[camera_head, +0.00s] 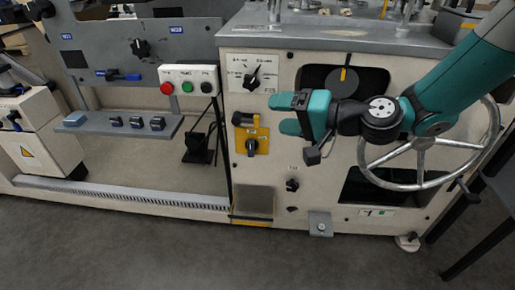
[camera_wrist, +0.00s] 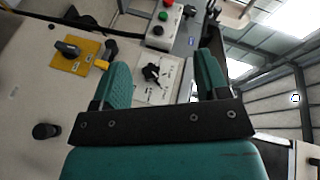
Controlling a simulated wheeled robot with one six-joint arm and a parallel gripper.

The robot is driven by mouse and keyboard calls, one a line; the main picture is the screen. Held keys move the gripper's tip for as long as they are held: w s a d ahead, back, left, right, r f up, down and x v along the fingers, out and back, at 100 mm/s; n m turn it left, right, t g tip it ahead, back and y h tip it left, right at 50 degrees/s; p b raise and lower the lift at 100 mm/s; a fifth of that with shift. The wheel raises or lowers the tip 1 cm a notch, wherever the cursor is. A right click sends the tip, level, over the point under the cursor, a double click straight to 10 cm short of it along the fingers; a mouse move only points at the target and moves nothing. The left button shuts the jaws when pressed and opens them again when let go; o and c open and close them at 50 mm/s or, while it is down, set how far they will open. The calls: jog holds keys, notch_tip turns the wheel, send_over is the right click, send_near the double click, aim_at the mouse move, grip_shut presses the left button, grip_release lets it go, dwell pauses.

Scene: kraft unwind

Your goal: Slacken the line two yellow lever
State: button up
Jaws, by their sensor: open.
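A yellow plate (camera_head: 262,139) with black knobs is on the cream machine front; a small yellow lever-like piece (camera_head: 256,121) stands at its top. In the wrist view the yellow plate (camera_wrist: 87,62) is at upper left, with a yellow piece (camera_wrist: 102,63) at its right edge. Another yellow bar (camera_head: 344,74) stands upright on a dark disc behind my arm. Which one belongs to line two cannot be read. My gripper (camera_head: 284,114) is open and empty, just right of the plate; its fingers (camera_wrist: 163,78) also show in the wrist view, apart from the plate.
A black rotary knob (camera_head: 251,80) on a white dial is above the plate. A button box (camera_head: 189,80) is to the left. A small black knob (camera_head: 292,185) is below. Floor in front is clear.

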aim_at(258, 122)
jog(key=w+d+f+m+t+h+b, duration=0.1)
jog(key=w+d+f+m+t+b, duration=0.2)
jog(key=f, duration=0.5)
jog(key=w+d+f+m+t+h+b, duration=0.1)
jog(key=w+d+f+m+t+b, duration=0.2)
jog(key=w+f+m, duration=0.4)
jog(key=shift+n+t, duration=0.5)
jog(key=shift+t, duration=0.1)
jog(key=x, duration=0.5)
jog(key=f+p+x, duration=0.1)
jog(key=x, duration=0.5)
jog(key=s+a+p+x, duration=0.1)
jog(key=x, duration=0.5)
jog(key=shift+a+f, duration=0.1)
jog(key=shift+f, duration=0.2)
